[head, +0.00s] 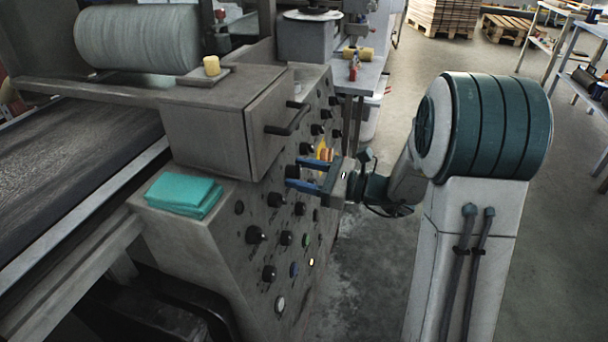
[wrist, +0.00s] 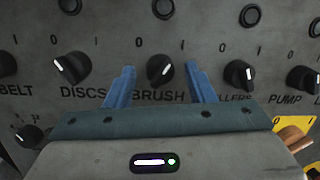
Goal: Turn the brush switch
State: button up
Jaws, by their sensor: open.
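The brush switch (wrist: 160,69) is a black rotary knob with a white pointer line, above the label BRUSH in the wrist view. Its pointer tilts up to the right, toward the 1 mark. My gripper (wrist: 162,80) is open, with one blue finger on each side of the knob and visible gaps between. Whether the fingertips reach the panel is unclear. In the head view my gripper (head: 290,170) points at the sloped control panel (head: 262,270), and the brush switch is hard to make out there.
The discs switch (wrist: 72,67) is left of my gripper and the rollers switch (wrist: 238,74) right, both close to the fingers. A drawer-like box with a handle (head: 288,119) juts out above the panel. Teal cloths (head: 182,192) lie on the ledge. Open floor lies behind my arm.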

jog(key=c, duration=1)
jog(key=shift+o, duration=0.2)
jog(key=n+b, duration=0.2)
jog(key=n, duration=0.1)
jog(key=shift+f+g+b, duration=0.2)
jog(key=shift+g+b, duration=0.1)
jog(key=shift+b, duration=0.05)
jog(key=n+g+b, duration=0.1)
jog(key=n+b, duration=0.2)
jog(key=n, duration=0.1)
jog(key=shift+w+y, duration=0.15)
jog(key=shift+y, duration=0.15)
jog(key=n+g+b, duration=0.1)
jog(key=n+b, duration=0.2)
jog(key=n, duration=0.1)
jog(key=shift+d+r+n, duration=0.1)
jog(key=shift+n, duration=0.3)
jog(key=shift+r+n+g+b, duration=0.1)
jog(key=shift+n+g+b, duration=0.2)
jog(key=shift+n+b, duration=0.45)
jog(key=shift+n, duration=0.35)
